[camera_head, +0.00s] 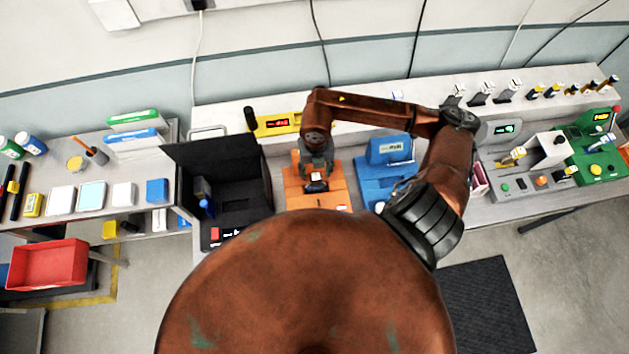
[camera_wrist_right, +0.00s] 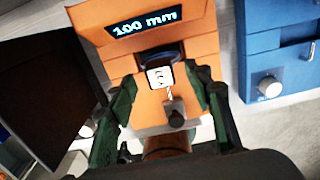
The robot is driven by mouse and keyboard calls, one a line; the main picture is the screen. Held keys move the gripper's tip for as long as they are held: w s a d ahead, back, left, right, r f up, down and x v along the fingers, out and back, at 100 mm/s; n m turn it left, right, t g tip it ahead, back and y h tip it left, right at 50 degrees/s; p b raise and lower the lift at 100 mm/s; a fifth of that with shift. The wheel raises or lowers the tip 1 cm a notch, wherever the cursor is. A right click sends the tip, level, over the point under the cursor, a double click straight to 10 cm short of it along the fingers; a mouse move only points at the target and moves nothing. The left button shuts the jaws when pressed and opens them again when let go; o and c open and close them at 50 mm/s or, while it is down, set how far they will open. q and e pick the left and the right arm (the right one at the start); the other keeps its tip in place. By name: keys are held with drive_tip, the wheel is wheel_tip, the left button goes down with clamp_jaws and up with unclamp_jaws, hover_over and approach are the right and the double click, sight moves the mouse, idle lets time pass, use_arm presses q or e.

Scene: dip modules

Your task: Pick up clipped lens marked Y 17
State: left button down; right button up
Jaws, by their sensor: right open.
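An orange device (camera_wrist_right: 195,45) with a display reading "100 mm" stands on the bench. It also shows in the head view (camera_head: 297,197). A dark round lens-like part (camera_wrist_right: 150,59) sits at its front, with a small white tag (camera_wrist_right: 160,77) below it; I cannot read the tag for certain. My right gripper (camera_wrist_right: 163,82) is open, its two green fingers on either side of the tag and apart from it. In the head view the right gripper (camera_head: 316,170) is over the orange device and hides part of it. My left gripper is not in view.
A black open case (camera_head: 235,190) stands left of the orange device. A blue device (camera_head: 390,155) stands close on its right. My right arm crosses over the bench. Farther right are a grey panel (camera_head: 525,180) and a green device (camera_head: 597,165). A red bin (camera_head: 47,264) is at far left.

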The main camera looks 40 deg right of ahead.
sight(316, 176)
drive_tip(key=f, duration=0.3)
drive_tip(key=shift+s+a+f+p, duration=0.1)
drive_tip(key=shift+s+f+p, duration=0.1)
drive_tip(key=shift+p, duration=0.2)
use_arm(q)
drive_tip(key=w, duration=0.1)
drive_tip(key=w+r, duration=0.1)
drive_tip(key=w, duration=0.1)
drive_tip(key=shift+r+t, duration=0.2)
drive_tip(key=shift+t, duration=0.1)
use_arm(e)
drive_tip(key=shift+w, duration=0.1)
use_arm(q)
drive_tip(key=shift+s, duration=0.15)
use_arm(e)
drive_tip(key=shift+c, duration=0.5)
drive_tip(key=c, duration=0.5)
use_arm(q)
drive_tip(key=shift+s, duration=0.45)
use_arm(e)
clamp_jaws()
